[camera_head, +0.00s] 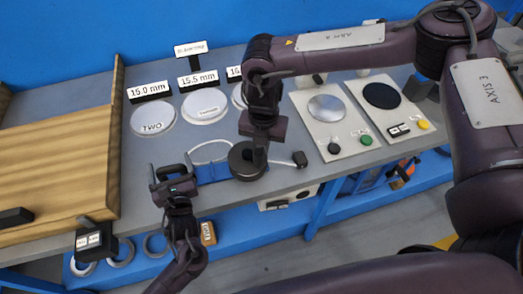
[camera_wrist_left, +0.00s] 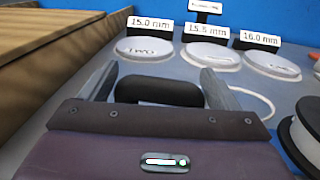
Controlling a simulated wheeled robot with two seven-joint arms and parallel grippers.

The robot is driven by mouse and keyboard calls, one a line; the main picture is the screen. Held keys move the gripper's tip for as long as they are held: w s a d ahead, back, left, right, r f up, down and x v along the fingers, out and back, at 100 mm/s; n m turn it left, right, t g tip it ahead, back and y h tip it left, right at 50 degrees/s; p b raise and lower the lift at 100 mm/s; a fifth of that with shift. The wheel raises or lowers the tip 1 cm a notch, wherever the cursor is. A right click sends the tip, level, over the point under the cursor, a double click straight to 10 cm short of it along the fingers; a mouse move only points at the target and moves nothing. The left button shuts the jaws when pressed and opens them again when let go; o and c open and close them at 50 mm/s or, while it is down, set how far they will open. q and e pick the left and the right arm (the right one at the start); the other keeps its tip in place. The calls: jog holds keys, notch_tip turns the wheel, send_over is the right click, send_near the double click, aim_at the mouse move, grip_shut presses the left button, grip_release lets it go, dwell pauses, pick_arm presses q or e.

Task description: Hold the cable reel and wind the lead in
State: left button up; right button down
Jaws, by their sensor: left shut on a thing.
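The cable reel (camera_head: 241,170) is a dark round drum on a blue bar (camera_head: 212,173) near the front edge of the bench. Its rim also shows at the right edge of the left wrist view (camera_wrist_left: 302,135). My left gripper (camera_head: 172,172) is shut on a black rounded grip (camera_wrist_left: 158,90) at the left end of the bar. The pale lead (camera_head: 208,143) arcs behind the bar.
White discs (camera_head: 153,118) with size labels stand behind the reel. Panels with a silver disc (camera_head: 327,108) and a black disc (camera_head: 381,95) are to the right. A wooden board (camera_head: 60,165) fills the left. Grey rings (camera_head: 120,253) lie on the lower shelf.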

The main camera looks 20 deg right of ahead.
pick_arm(q)
jog(key=shift+w+a, duration=0.1)
jog(key=shift+a, duration=0.05)
pick_arm(e)
jog(key=shift+s+a+f, duration=0.1)
jog(key=shift+s+a, duration=0.6)
jog(key=shift+s, duration=0.05)
jog(key=shift+w+r, duration=0.15)
jog(key=shift+r, duration=4.45)
pick_arm(q)
jog(key=o, duration=1.6)
jog(key=shift+s, duration=0.2)
jog(key=s+d, duration=0.1)
jog(key=s, duration=1.1)
